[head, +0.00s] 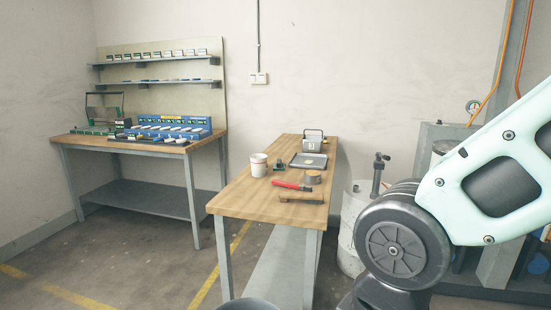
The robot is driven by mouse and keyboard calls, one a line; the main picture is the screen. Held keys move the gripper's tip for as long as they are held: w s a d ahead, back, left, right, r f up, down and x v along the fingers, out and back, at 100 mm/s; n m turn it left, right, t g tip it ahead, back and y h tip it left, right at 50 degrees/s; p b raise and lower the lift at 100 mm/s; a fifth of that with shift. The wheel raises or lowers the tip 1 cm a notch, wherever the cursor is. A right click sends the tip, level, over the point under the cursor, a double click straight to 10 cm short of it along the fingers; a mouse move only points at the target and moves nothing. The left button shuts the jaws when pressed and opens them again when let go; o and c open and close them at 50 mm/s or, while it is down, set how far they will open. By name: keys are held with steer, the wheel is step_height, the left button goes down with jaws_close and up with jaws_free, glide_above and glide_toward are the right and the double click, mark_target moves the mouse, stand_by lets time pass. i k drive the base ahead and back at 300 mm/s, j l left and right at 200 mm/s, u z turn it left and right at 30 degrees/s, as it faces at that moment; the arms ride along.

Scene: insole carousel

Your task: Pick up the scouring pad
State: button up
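I cannot clearly make out the scouring pad in the head view. A small dark green item (280,167) lies on the wooden table (240,195) beside the white bucket, but it is too small to tell what it is. My gripper is not in view. Only a pale part of my arm (455,190) with a dark round joint shows at the right, in front of the area right of the table.
The table also holds a white bucket (258,165), a red-handled tool (290,185), a wooden-backed item (301,196), a round tin (313,178), a grey tray (308,160) and a metal box (313,138). A workbench (110,144) stands left. A drum (350,230) stands right.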

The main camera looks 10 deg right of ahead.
mark_target(279, 166)
steer(key=i+l+u, duration=0.15)
steer(key=u, duration=0.85)
steer(key=i+l+u, duration=0.15)
steer(key=l+u, duration=0.15)
steer(key=l, duration=0.25)
steer(key=i+l+u, duration=0.1)
steer(key=l+u, duration=0.2)
steer(key=l, duration=0.25)
steer(key=l+u, duration=0.3)
steer(key=l, duration=0.3)
steer(key=l+u, duration=0.1)
steer(key=l, duration=1.65)
steer(key=l+u, duration=0.15)
steer(key=l, duration=1.65)
